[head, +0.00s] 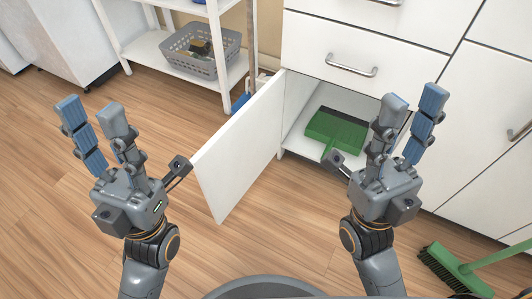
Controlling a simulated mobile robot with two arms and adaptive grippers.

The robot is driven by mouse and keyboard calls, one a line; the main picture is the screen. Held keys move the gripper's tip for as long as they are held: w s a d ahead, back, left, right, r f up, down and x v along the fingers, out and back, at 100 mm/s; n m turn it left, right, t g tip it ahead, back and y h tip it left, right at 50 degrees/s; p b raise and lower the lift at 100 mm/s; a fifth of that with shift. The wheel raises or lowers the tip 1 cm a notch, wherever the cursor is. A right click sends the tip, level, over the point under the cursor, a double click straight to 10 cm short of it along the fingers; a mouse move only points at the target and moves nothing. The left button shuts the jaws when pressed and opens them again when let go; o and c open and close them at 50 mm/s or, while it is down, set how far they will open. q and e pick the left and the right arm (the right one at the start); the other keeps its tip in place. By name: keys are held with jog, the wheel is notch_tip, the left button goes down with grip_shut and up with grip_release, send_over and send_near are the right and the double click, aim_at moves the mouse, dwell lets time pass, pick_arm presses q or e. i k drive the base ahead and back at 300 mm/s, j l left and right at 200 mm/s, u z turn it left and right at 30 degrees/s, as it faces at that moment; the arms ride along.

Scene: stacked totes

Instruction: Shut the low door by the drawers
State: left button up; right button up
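The low white door (240,150) stands open in the head view, hinged at its far edge beside the cabinet opening and swung out toward me. Behind it is the open compartment (296,146) under the drawers (345,50), with a green dustpan (336,130) inside. My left gripper (95,118) is open and empty, over the floor to the left of the door. My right gripper (408,110) is open and empty, in front of the cabinet to the right of the door, partly hiding the compartment's right side.
A white shelf rack (176,72) with a grey basket (201,50) stands at the back left. A green broom (455,270) lies at the lower right. A tall white cabinet door (480,110) is at the right. The wooden floor left of the open door is clear.

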aim_at(226, 167)
jog(key=j+z, duration=0.2)
jog(key=z, duration=0.2)
jog(key=i+j+z, duration=0.1)
jog(key=z, duration=0.25)
jog(key=j+z, duration=0.5)
jog(key=z, duration=0.25)
jog(key=k+j, duration=0.1)
jog(key=j, duration=0.95)
jog(key=k+j, duration=0.15)
jog(key=j, duration=0.35)
